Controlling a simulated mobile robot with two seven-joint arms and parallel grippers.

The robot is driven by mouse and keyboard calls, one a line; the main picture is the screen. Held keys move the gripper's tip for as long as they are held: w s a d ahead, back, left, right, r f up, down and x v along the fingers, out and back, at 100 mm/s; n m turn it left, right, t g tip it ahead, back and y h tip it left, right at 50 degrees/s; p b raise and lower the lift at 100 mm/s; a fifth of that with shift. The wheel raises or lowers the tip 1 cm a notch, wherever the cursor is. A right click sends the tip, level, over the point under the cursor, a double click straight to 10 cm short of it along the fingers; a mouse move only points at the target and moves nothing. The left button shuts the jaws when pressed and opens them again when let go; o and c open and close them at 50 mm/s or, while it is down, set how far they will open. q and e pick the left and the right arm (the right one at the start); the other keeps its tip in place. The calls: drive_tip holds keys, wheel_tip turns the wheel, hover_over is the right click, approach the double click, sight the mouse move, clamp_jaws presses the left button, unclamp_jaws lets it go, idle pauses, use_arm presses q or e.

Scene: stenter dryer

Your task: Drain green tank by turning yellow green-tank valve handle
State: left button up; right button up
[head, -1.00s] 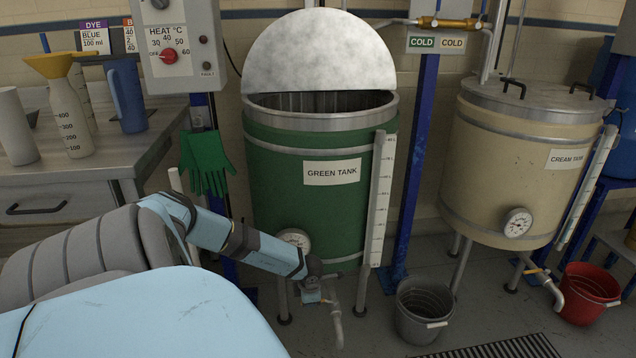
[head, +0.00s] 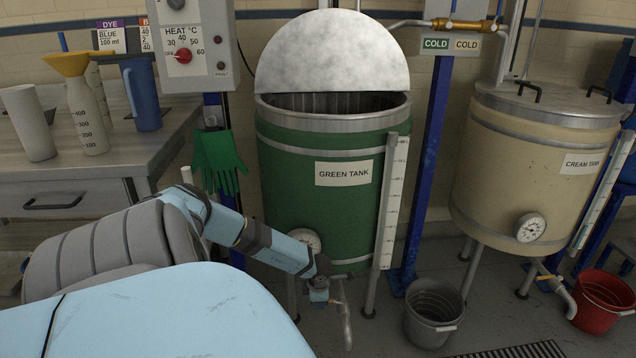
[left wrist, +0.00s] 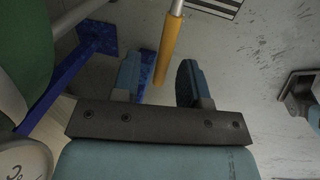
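The green tank (head: 290,190) stands in the middle of the head view, with a dial gauge (head: 305,242) low on its front. Its grey outlet pipe (head: 346,318) hangs below, beside my left gripper (head: 320,291). In the left wrist view, the yellow valve handle (left wrist: 168,50) lies between the two spread fingers of my left gripper (left wrist: 158,82).
A grey bucket (head: 433,312) stands on the floor right of the outlet pipe. A blue post (head: 428,160) rises behind the tank. The cream tank (head: 530,160) and a red bucket (head: 604,302) are at the right. A bench (head: 90,165) with containers is at the left.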

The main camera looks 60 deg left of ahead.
use_arm(q)
drive_tip(key=shift+r, duration=0.1)
drive_tip(key=shift+r, duration=0.25)
wheel_tip(320, 180, up, 13)
drive_tip(key=s+d+p, duration=0.1)
drive_tip(key=d+p, duration=0.1)
drive_tip(key=p, duration=0.2)
drive_tip(key=shift+d+p, duration=0.3)
drive_tip(key=shift+p, duration=0.1)
use_arm(e)
drive_tip(key=f, duration=0.1)
drive_tip(key=d+f+g+h, duration=0.2)
drive_tip(key=f, duration=0.1)
drive_tip(key=shift+d, duration=0.1)
use_arm(q)
drive_tip(key=shift+f, duration=0.1)
